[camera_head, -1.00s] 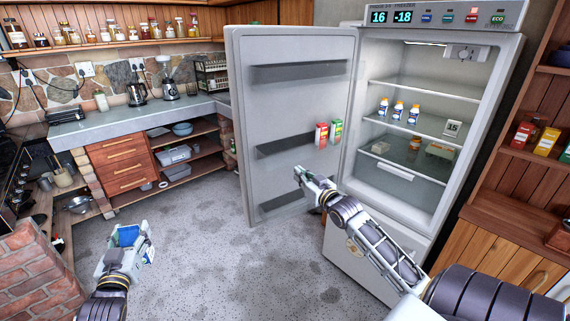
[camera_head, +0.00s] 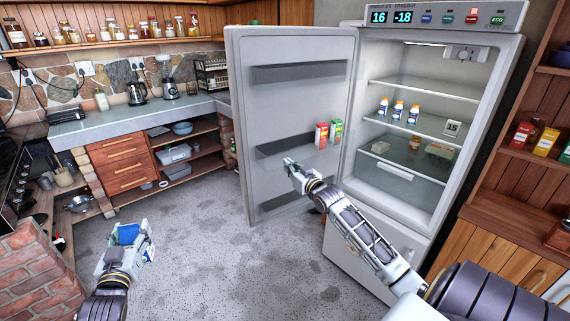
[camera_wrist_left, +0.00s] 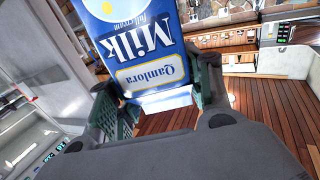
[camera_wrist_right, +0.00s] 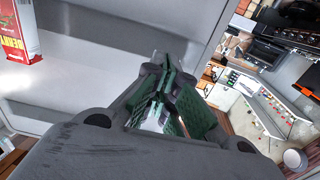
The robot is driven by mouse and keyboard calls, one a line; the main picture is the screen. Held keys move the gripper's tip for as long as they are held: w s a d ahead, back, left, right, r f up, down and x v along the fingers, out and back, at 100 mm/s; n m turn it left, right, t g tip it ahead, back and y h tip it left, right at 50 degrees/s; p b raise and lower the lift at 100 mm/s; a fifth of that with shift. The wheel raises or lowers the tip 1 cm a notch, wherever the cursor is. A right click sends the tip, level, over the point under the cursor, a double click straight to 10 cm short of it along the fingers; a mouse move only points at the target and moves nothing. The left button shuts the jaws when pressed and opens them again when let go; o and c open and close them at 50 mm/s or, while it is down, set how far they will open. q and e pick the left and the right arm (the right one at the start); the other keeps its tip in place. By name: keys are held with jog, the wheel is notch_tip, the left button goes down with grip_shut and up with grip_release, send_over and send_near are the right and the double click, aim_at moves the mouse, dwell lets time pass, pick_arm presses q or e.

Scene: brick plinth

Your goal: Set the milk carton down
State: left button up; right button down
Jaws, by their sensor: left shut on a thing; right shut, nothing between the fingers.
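A blue and white milk carton (camera_wrist_left: 140,42) is held between the fingers of my left gripper (camera_wrist_left: 160,100), and its printed label reads upside down in the left wrist view. In the head view the carton (camera_head: 128,234) is at the lower left with my left gripper (camera_head: 126,246) around it, in front of the grey speckled floor. My right gripper (camera_wrist_right: 165,95) is shut and empty. In the head view my right gripper (camera_head: 291,166) is in front of the inner side of the open fridge door (camera_head: 290,105).
The fridge (camera_head: 395,170) stands open, with several small bottles (camera_head: 398,110) on a shelf. Red and green cartons (camera_head: 321,135) stand in the door rack. A grey counter (camera_head: 120,120) runs along the back left. A brick plinth (camera_head: 35,270) is at the lower left.

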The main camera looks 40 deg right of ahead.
aim_at(281, 159)
jog(key=shift+w+d, duration=0.15)
jog(key=shift+w, duration=1.35)
jog(key=shift+w, duration=0.15)
